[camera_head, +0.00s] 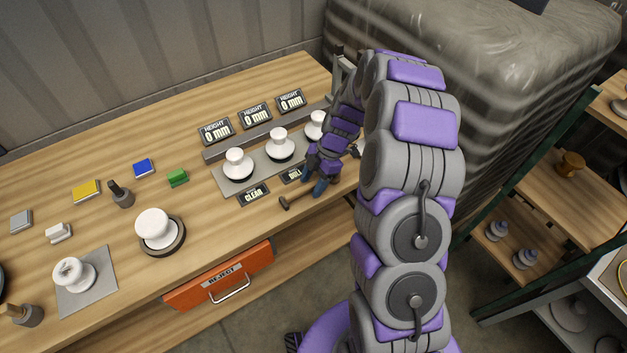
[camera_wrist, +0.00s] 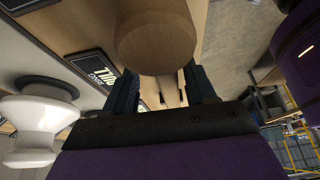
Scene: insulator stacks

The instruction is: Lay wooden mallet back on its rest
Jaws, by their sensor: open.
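The wooden mallet (camera_head: 300,197) lies at the front edge of the bench in the head view, with one end sticking out to the left of my gripper. My gripper (camera_head: 316,184) is low over the bench front with its blue fingers apart, right at the mallet. In the wrist view, a thick round wooden piece, seemingly part of the mallet (camera_wrist: 155,40), fills the upper middle, close in front of my open fingers (camera_wrist: 163,88). I cannot tell whether the fingers touch it. The rest under the mallet cannot be made out.
White insulators (camera_head: 280,147) stand in a row on a grey strip behind my gripper, one close to its left in the wrist view (camera_wrist: 38,128). Height displays (camera_head: 255,116) stand behind them. Small label signs (camera_head: 253,195) lie in front. An orange drawer (camera_head: 222,276) sits below.

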